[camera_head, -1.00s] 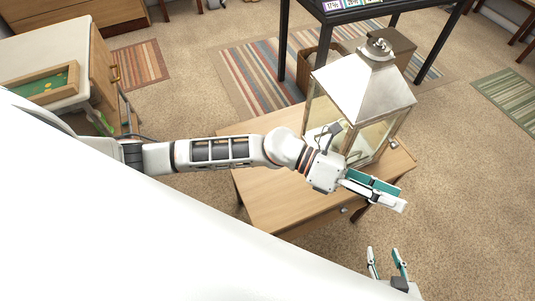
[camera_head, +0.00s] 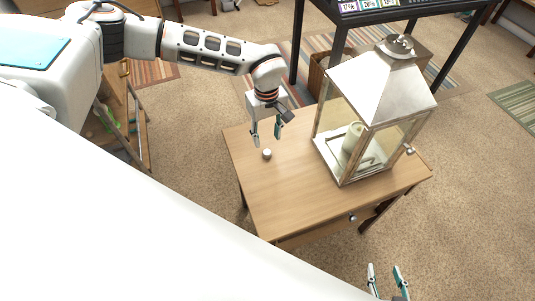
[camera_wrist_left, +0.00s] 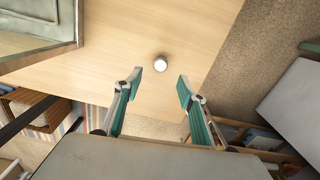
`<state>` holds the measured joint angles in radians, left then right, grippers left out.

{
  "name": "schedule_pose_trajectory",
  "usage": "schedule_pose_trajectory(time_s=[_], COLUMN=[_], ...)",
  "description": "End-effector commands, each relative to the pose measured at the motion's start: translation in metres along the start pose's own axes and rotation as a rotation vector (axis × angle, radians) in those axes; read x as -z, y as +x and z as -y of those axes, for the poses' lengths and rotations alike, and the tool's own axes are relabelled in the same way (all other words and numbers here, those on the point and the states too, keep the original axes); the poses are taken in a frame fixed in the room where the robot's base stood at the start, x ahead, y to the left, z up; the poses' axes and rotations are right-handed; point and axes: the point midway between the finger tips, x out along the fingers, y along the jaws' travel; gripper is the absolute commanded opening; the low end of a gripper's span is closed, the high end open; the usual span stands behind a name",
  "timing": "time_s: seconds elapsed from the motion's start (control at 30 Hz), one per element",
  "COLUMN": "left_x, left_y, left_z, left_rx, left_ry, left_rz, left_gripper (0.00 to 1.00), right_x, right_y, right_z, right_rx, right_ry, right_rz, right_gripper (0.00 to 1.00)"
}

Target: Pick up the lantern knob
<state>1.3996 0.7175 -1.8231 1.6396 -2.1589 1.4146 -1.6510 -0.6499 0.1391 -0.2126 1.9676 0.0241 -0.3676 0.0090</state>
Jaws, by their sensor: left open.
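A small round pale knob (camera_head: 267,153) lies on the bare left part of the wooden table. It also shows in the left wrist view (camera_wrist_left: 160,63), beyond the fingertips and roughly centred between them. My left gripper (camera_head: 266,139) points down near the knob, with its fingers apart and empty. In the left wrist view the same gripper (camera_wrist_left: 158,88) has a clear gap between its teal-padded fingers. The metal and glass lantern (camera_head: 380,95) stands upright on the table, right of this gripper, with a candle inside. My right gripper (camera_head: 386,270) is open at the bottom edge, its fingers apart.
The small wooden table (camera_head: 285,205) has a drawer with a knob at its front. Its surface left of the lantern is clear except for the loose knob. A black table (camera_head: 390,14) stands behind, with a basket beneath it. Carpet surrounds the wooden table.

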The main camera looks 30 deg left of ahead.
Motion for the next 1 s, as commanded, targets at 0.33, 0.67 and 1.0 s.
schedule_pose_trajectory(time_s=[0.33,0.67,1.0], left_x=[0.003,-0.002,-0.002], left_y=[0.029,0.072,0.076], left_z=[0.002,0.002,0.001], left_rx=[0.004,0.006,0.003], left_ry=[0.004,0.001,0.002], left_rz=[-0.009,-0.007,-0.008], left_gripper=[0.40,0.40,0.25], right_x=[-0.004,-0.010,-0.007], right_y=[0.002,0.004,0.004], right_z=[0.001,0.001,-0.001], right_rx=[0.001,0.000,-0.003], right_ry=[-0.002,-0.006,-0.008], right_rz=[0.003,0.009,0.005], right_gripper=[0.40,0.40,0.40])
